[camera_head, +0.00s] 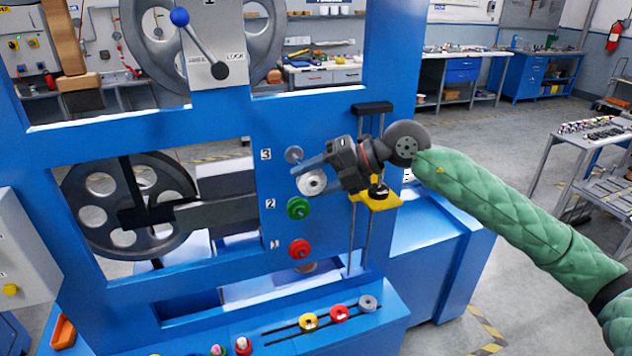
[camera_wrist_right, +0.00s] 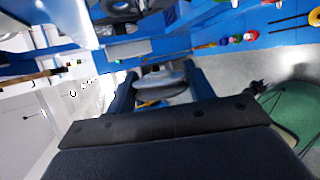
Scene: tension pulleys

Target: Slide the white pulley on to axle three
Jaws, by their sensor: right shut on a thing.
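My right gripper (camera_head: 306,179) reaches in from the right and is shut on the white pulley (camera_head: 312,184). It holds the pulley in front of the blue panel, just below and slightly right of axle three (camera_head: 294,155), beside the label 3. The pulley appears apart from the axle; its exact distance from the panel is hard to tell. In the right wrist view the pulley (camera_wrist_right: 160,82) sits between the two dark fingers. My left gripper is not in view.
A green pulley (camera_head: 298,208) sits at label 2 and a red pulley (camera_head: 300,249) at label 1. A yellow bracket (camera_head: 377,199) on vertical rods stands right of the axles. Yellow, red and grey pulleys (camera_head: 368,303) stand on the lower ledge.

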